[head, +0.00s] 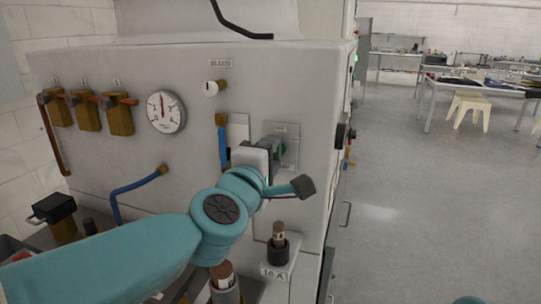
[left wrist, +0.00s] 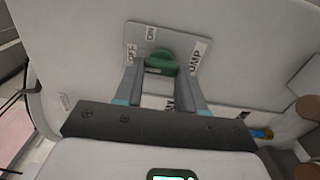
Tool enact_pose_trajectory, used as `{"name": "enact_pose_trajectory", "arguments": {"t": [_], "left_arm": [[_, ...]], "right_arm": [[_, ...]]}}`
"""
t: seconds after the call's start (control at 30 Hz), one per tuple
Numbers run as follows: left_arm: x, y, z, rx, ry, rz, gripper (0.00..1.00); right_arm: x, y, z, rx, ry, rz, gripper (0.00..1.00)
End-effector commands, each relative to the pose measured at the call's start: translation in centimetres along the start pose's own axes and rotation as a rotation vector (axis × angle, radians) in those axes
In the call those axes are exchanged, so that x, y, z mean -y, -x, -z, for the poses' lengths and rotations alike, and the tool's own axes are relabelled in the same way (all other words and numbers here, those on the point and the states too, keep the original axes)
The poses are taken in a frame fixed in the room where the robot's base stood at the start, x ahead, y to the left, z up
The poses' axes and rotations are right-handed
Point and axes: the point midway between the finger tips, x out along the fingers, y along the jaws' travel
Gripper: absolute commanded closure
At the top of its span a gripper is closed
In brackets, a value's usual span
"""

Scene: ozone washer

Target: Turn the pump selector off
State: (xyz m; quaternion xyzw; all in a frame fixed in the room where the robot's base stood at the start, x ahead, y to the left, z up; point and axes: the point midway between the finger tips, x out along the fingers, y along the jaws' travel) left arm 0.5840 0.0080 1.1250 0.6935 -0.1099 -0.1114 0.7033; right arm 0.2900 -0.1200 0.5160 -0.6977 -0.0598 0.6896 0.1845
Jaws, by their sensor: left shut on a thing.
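The pump selector is a green knob (left wrist: 161,66) on a grey plate (left wrist: 172,34) marked OFF, ON and PUMP in the left wrist view. In the head view the plate (head: 291,134) is on the right part of the machine's front panel, with the knob mostly hidden by my gripper. My left gripper (head: 274,150) is at the plate, its two fingers on either side of the knob and shut on it; the fingers also show in the left wrist view (left wrist: 159,72). I cannot tell which mark the knob points to. My right gripper is out of view.
A pressure gauge (head: 165,111), several brass valves (head: 118,116) and a blue-handled valve (head: 222,140) are on the panel left of my gripper. A small bottle (head: 278,235) stands in a holder below. Open floor (head: 420,200) lies to the right.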

Motion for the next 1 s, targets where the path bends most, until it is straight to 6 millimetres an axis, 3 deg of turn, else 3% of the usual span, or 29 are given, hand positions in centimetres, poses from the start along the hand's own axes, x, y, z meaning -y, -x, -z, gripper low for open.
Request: {"name": "enact_pose_trajectory", "arguments": {"t": [0.17, 0.2, 0.23, 0.27, 0.53, 0.67, 0.77, 1.0], "left_arm": [[0.0, 0.0, 0.1, -0.002, 0.004, 0.000, 0.91], [0.0, 0.0, 0.1, -0.002, 0.004, 0.000, 0.48], [0.0, 0.0, 0.1, -0.002, 0.004, 0.001, 0.38], [0.0, 0.0, 0.1, -0.002, 0.003, 0.000, 0.35], [0.0, 0.1, 0.0, 0.000, 0.001, 0.000, 0.35], [-0.1, 1.1, 0.0, 0.000, 0.002, -0.001, 0.35], [0.0, 3.0, 0.0, 0.000, 0.002, -0.002, 0.35], [-0.3, 9.6, 0.0, 0.001, 0.002, -0.003, 0.35]], "right_arm": [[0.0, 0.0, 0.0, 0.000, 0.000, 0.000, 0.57], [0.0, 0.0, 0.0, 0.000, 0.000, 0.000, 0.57], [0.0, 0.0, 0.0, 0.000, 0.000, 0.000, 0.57], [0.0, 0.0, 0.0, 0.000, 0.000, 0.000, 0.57], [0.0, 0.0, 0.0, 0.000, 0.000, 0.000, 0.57], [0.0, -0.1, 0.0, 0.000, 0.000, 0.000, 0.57], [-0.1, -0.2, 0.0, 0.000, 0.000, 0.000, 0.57], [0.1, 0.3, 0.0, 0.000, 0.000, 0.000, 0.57]]}}
